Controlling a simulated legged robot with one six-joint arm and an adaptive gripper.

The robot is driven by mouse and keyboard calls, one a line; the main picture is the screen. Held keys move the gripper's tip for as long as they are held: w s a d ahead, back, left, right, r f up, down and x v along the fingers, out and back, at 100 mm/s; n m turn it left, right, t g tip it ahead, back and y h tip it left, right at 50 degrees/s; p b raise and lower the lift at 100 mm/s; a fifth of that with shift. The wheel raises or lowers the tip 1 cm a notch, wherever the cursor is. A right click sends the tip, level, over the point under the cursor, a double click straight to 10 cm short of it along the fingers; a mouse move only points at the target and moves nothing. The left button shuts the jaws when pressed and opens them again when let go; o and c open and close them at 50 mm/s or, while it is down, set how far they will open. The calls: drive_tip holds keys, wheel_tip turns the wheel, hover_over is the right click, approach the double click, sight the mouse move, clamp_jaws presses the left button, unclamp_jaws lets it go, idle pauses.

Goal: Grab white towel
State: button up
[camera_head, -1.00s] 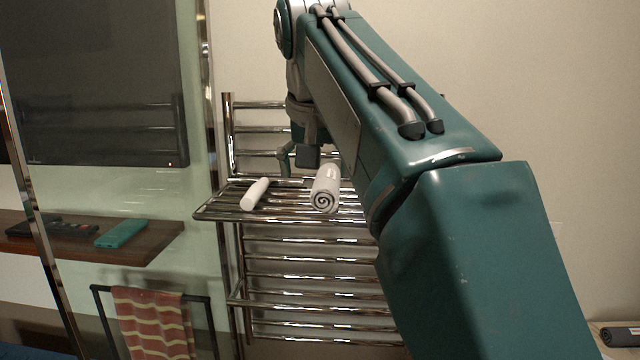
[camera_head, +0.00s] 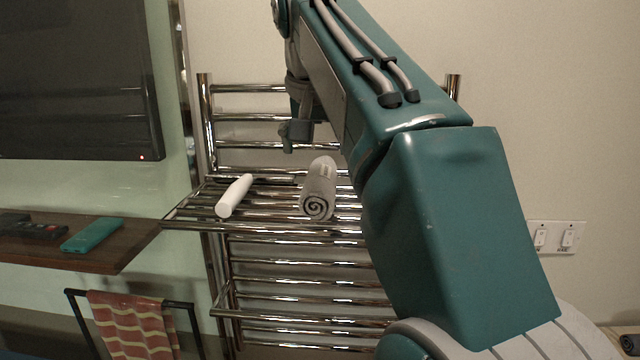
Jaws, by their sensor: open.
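A rolled pale grey-white towel (camera_head: 319,186) lies on the top shelf of a chrome rack (camera_head: 270,226), its spiral end facing me. A smooth white cylinder (camera_head: 234,196) lies to its left on the same shelf; I cannot tell what it is. My gripper (camera_head: 298,136) hangs behind and slightly above the rolled towel in the picture, apart from it. It is open and empty, seen small and partly hidden by my arm. My arm covers the right part of the rack.
A wooden shelf (camera_head: 130,262) at left holds a teal box (camera_head: 92,235) and a dark remote (camera_head: 35,229). A red striped cloth (camera_head: 135,325) hangs on a black rail below. A dark screen (camera_head: 75,80) is at upper left. Wall switches (camera_head: 555,237) are at right.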

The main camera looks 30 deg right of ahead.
sight(319, 173)
drive_tip(key=shift+w+a+f, duration=0.1)
drive_tip(key=shift+w+f, duration=0.1)
drive_tip(key=shift+f, duration=0.35)
drive_tip(key=shift+w+f, duration=0.15)
drive_tip(key=shift+f, duration=0.4)
drive_tip(key=shift+w+d+f, duration=0.1)
drive_tip(key=shift+d+f, duration=0.1)
drive_tip(key=shift+d, duration=0.05)
drive_tip(key=x, duration=0.2)
drive_tip(key=d+x, duration=0.1)
drive_tip(key=x, duration=0.2)
drive_tip(key=shift+r, duration=0.2)
drive_tip(key=shift+w+a+f, duration=0.15)
drive_tip(key=shift+a+f, duration=0.15)
drive_tip(key=shift+f, duration=0.05)
drive_tip(key=shift+a, duration=0.25)
drive_tip(key=shift+d, duration=0.25)
drive_tip(key=c, duration=1)
drive_tip(key=shift+d, duration=0.15)
drive_tip(key=shift+c, duration=0.5)
